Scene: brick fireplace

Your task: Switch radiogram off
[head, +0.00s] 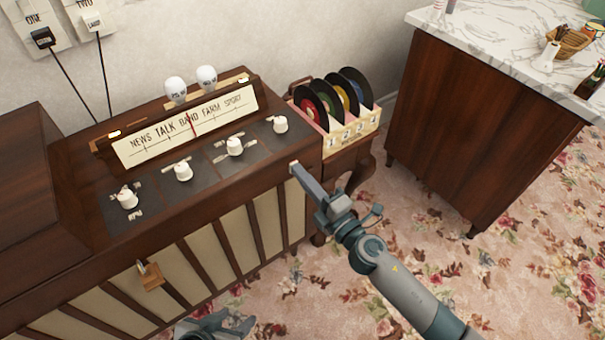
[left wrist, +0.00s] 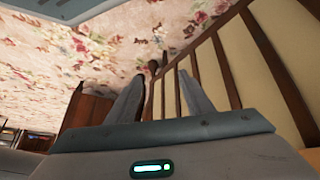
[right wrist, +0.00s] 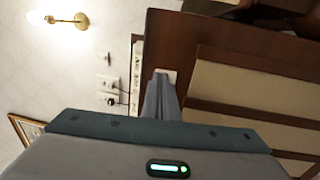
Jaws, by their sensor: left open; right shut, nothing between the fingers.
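The radiogram (head: 230,230) is a dark wooden cabinet on the left in the head view. Its dial plate (head: 185,130) has words and a red needle. Four white knobs show on its dark panel: one at the left (head: 127,198), two in the middle (head: 183,171) (head: 235,146), one at the far right (head: 280,125). My right gripper (head: 296,170) is shut and empty near the cabinet's front right edge, apart from the far-right knob. It also shows in the right wrist view (right wrist: 163,85). My left gripper (head: 215,325) is low before the cabinet front, open and empty in the left wrist view (left wrist: 162,92).
Records in a pink box (head: 345,130) stand on a small table right of the radiogram. A marble-topped counter (head: 480,130) stands at the right. Two wall switches (head: 43,38) (head: 92,20) hang behind.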

